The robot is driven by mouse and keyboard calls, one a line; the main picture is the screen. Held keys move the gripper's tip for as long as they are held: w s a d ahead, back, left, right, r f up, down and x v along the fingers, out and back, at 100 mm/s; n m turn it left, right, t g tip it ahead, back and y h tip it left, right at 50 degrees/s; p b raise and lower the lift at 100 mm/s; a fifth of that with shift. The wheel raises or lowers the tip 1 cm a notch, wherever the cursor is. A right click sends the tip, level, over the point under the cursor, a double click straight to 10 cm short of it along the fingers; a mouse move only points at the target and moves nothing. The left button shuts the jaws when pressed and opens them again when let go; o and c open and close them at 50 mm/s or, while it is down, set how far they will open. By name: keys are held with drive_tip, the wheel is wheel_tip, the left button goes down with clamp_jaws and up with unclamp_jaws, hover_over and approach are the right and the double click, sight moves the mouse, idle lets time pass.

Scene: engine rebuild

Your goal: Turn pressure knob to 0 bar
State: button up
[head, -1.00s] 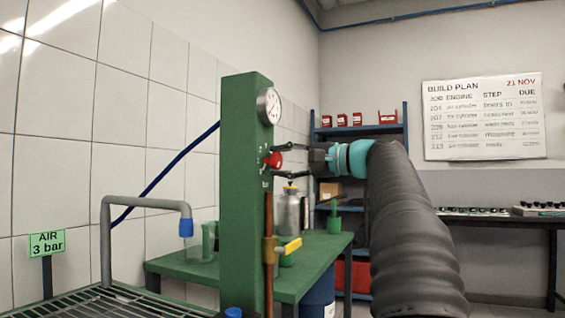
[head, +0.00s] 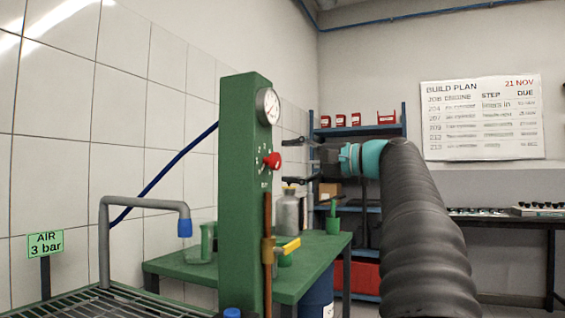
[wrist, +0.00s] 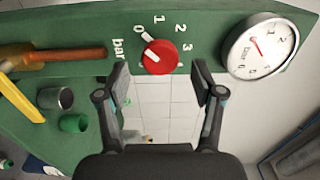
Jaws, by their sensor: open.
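The red pressure knob (head: 272,160) is on the side face of the green column (head: 240,200), below the round white gauge (head: 268,106). The gauge (wrist: 258,47) also shows there, with a red needle whose exact reading I cannot tell. My gripper (head: 291,161) is open and empty, just right of the knob and apart from it. In the wrist view, its fingers (wrist: 160,82) stand wide on either side, below the knob.
A copper pipe with a yellow-handled valve (head: 287,246) runs up the column below the knob. A green bench (head: 325,255) with a grey bottle (head: 288,212) stands behind. A metal grate (head: 110,302) is at the front left. A green sign (head: 45,243) reads AIR 3 bar.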

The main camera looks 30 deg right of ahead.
drive_tip(key=v, duration=0.9)
drive_tip(key=shift+s+d, duration=0.1)
drive_tip(key=shift+d, duration=0.1)
drive_tip(key=w+d+f+m+h, duration=0.35)
drive_tip(key=d+f+h, duration=0.35)
drive_tip(key=f, duration=0.5)
drive_tip(key=s+a+f+g+h, duration=0.1)
drive_tip(key=a+f+g+h, duration=0.2)
drive_tip(key=f, duration=1.1)
drive_tip(key=s+a+f+n+g+h, duration=0.1)
drive_tip(key=s+a+f+n+g, duration=0.25)
drive_tip(key=s+a+f, duration=0.5)
drive_tip(key=s+a+f+n+g+h, duration=0.1)
drive_tip(key=s+a+f+n+g, duration=0.3)
drive_tip(key=a+f, duration=0.6)
drive_tip(key=s+a+f+n+t, duration=0.1)
drive_tip(key=s+a+f+n, duration=0.1)
drive_tip(key=s+a+n, duration=0.1)
drive_tip(key=s+a+f+n+t+y, duration=0.1)
drive_tip(key=s+a+f+n, duration=0.1)
drive_tip(key=s+a, duration=0.3)
drive_tip(key=shift+a+n, duration=0.6)
drive_tip(key=shift+a, duration=0.55)
